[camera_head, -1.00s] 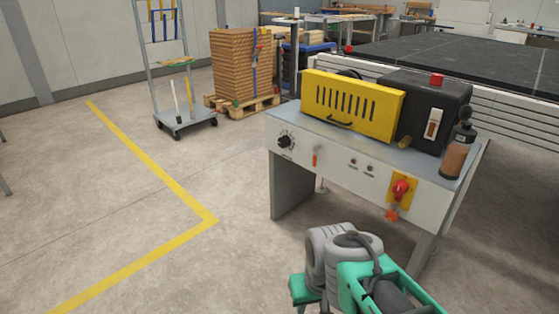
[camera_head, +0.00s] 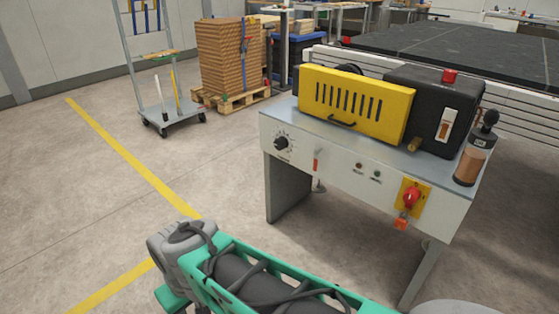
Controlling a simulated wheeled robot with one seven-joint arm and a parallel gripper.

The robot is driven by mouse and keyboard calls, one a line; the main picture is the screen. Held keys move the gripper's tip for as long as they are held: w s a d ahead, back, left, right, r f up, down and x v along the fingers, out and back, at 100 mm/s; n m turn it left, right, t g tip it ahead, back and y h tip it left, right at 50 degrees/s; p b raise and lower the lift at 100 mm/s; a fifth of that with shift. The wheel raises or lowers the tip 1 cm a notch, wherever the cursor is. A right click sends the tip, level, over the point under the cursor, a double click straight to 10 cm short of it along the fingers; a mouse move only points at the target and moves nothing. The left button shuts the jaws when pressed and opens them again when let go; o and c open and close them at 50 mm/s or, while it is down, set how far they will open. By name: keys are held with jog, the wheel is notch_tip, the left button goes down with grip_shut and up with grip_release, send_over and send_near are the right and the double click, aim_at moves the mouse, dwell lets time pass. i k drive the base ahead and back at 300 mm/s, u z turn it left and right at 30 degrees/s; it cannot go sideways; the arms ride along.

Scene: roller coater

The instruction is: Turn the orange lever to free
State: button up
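The roller coater (camera_head: 240,135) stands right of centre, with a pale front panel. A small orange lever (camera_head: 316,161) points up and down on that panel, between a black dial knob (camera_head: 282,143) and two small indicator lights. A red rotary switch (camera_head: 411,197) sits on a yellow plate at the panel's right, with an orange tag (camera_head: 401,223) hanging below it. My green and grey arm crosses the bottom of the picture, in front of and below the panel. My gripper's fingers do not show. Nothing of mine visibly touches the lever.
A yellow slotted guard (camera_head: 352,103) and a black housing with a red button (camera_head: 449,76) sit on top. A bottle-like container (camera_head: 470,163) stands at the right end. A trolley (camera_head: 170,122) and a pallet of boards (camera_head: 228,60) stand behind. Floor at the left is clear.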

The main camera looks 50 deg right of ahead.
aim_at(316, 153)
jog(key=z, duration=0.2)
jog(key=i, duration=0.95)
jog(key=z, duration=0.55)
